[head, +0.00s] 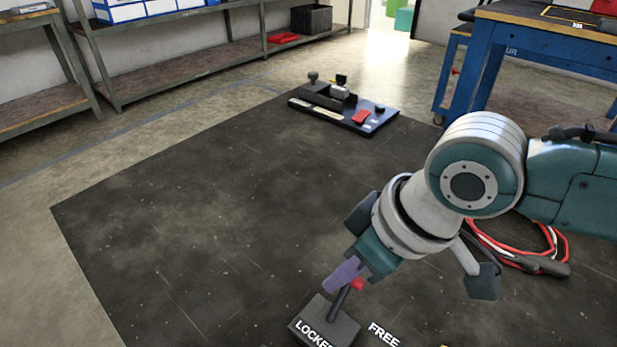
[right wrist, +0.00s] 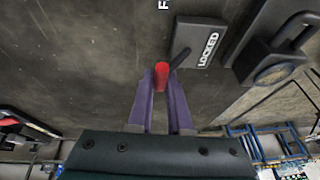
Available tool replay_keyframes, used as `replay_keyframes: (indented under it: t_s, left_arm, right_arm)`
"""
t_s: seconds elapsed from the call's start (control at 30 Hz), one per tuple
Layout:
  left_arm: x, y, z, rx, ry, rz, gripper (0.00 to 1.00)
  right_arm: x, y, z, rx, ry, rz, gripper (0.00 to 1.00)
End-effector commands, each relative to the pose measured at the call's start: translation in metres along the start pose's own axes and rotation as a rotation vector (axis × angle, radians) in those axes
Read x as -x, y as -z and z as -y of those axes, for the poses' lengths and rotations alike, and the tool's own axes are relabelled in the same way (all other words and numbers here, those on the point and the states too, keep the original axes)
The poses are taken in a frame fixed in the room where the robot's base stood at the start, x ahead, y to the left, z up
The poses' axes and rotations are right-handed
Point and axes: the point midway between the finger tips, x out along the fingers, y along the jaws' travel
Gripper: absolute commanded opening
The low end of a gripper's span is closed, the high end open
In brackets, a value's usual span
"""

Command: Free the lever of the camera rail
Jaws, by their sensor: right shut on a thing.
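The lever (head: 339,301) is a dark rod with a red knob (head: 357,285). It rises from a dark block marked LOCKED (head: 325,325) at the bottom of the head view, with the word FREE (head: 384,334) to its right. My right gripper (head: 349,279) has purple fingers closed around the red knob. In the right wrist view the knob (right wrist: 161,76) sits between the fingertips (right wrist: 163,80), and the rod (right wrist: 179,55) leans toward the LOCKED block (right wrist: 200,42). The camera rail itself cannot be made out. My left gripper is not in view.
A black board with small parts (head: 345,110) lies on the dark mat (head: 200,220). Red and white cables (head: 540,250) lie right of my arm. A blue workbench (head: 500,70) stands at the upper right, and shelves (head: 180,72) line the back. The mat's middle is clear.

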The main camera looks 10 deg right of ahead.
Motion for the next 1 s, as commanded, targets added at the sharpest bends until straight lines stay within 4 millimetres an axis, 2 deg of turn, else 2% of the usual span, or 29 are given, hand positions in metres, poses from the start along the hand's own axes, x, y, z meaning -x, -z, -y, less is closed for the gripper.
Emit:
replay_keyframes:
  t_s: [0.03,0.4,0.83,0.87,1.0]
  left_arm:
    - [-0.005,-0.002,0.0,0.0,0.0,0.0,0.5]
    - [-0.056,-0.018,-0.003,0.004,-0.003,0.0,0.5]
    - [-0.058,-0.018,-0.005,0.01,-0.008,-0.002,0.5]
    - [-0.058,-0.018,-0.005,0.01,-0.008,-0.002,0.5]
    - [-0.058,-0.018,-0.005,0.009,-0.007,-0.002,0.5]
  right_arm:
    - [-0.005,-0.006,-0.003,-0.014,0.023,0.015,0.0]
    - [-0.022,-0.012,-0.017,-0.134,0.306,0.011,0.0]
    - [-0.017,-0.011,-0.016,-0.15,0.357,0.011,0.0]
    - [-0.017,-0.011,-0.016,-0.15,0.356,0.012,0.18]
    - [-0.017,-0.011,-0.016,-0.149,0.357,0.011,0.34]
